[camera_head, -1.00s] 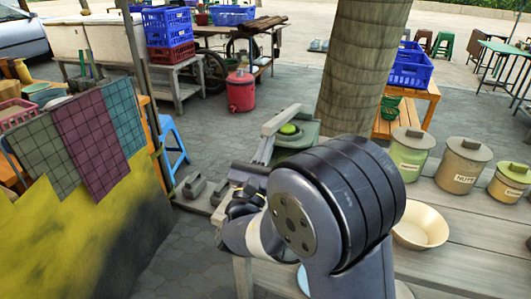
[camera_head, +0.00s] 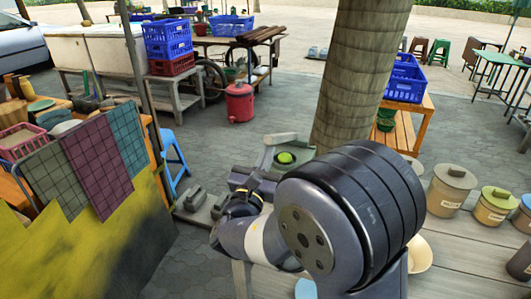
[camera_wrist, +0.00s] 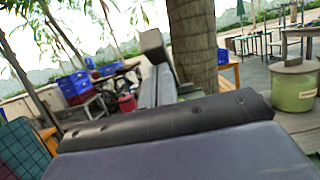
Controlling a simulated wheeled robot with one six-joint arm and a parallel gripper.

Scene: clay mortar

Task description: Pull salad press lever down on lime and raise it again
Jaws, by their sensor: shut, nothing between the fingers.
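The green lime (camera_head: 285,157) sits on the grey salad press (camera_head: 302,151), beyond my arm in the head view. The press's pale lever (camera_head: 265,156) slants upward beside the lime, with a blocky end at the top. In the wrist view the lever (camera_wrist: 165,84) rises just beyond my gripper (camera_wrist: 165,118), which fills the lower picture. In the head view my gripper (camera_head: 248,182) is shut and empty, low and near the lever's lower part. I cannot tell whether it touches the lever. My arm hides the near side of the press.
A tree trunk (camera_head: 362,80) stands behind the press. Lidded jars (camera_head: 450,190) stand on the wooden table to the right, with a cream bowl (camera_head: 420,254) partly hidden by my arm. A yellow-fronted stall (camera_head: 90,240) is at left. Grey blocks (camera_head: 193,197) lie left of my gripper.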

